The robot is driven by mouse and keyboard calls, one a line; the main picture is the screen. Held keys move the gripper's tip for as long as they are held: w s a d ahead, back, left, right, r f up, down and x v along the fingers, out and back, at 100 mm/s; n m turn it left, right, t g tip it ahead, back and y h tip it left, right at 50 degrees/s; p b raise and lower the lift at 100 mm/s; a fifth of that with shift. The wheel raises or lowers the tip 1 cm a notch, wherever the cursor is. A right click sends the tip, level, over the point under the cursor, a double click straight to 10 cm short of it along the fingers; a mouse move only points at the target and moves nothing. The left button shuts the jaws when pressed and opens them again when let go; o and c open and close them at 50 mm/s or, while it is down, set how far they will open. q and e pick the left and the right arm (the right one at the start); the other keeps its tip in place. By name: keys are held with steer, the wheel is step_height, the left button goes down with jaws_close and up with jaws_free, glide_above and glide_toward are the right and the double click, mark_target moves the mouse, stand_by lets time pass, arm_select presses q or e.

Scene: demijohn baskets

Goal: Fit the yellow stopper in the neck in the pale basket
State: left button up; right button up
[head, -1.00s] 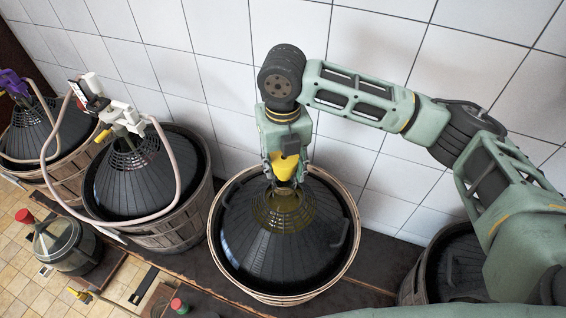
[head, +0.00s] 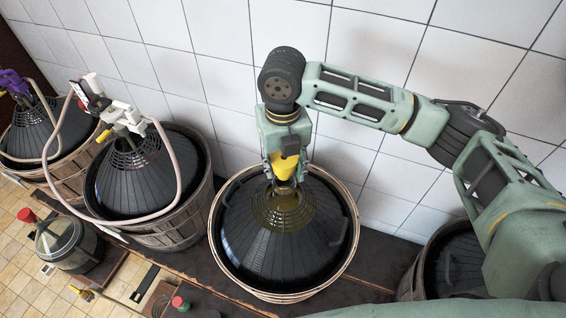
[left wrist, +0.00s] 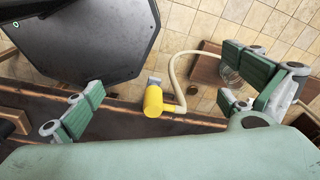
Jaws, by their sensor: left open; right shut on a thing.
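The yellow stopper (head: 286,168) is held by my right gripper (head: 284,180) in the head view. My right gripper is shut on it and points down at the middle basket. The pale basket (head: 222,262) has a light wooden rim and holds a demijohn under a black slatted cone (head: 285,255). The neck is at the cone's top, inside an open lattice with yellowish glass (head: 283,208). The stopper is directly over the neck; whether it touches is hidden. My left gripper (left wrist: 172,97) is open and empty in the left wrist view.
Two darker baskets (head: 165,235) with cones and hoses stand at the left. Another basket (head: 408,280) is partly hidden by my right arm. A red-topped glass jar (head: 68,243) stands at lower left. The tiled wall (head: 215,60) is close behind.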

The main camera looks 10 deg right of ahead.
mark_target(283, 176)
steer(key=shift+f+b, duration=0.85)
steer(key=shift+f, duration=1.45)
stand_by(0.5)
steer(key=o, duration=1.2)
steer(key=shift+r, duration=0.15)
step_height(283, 176, up, 12)
steer(key=shift+f, duration=0.1)
steer(key=shift+a+f, duration=0.1)
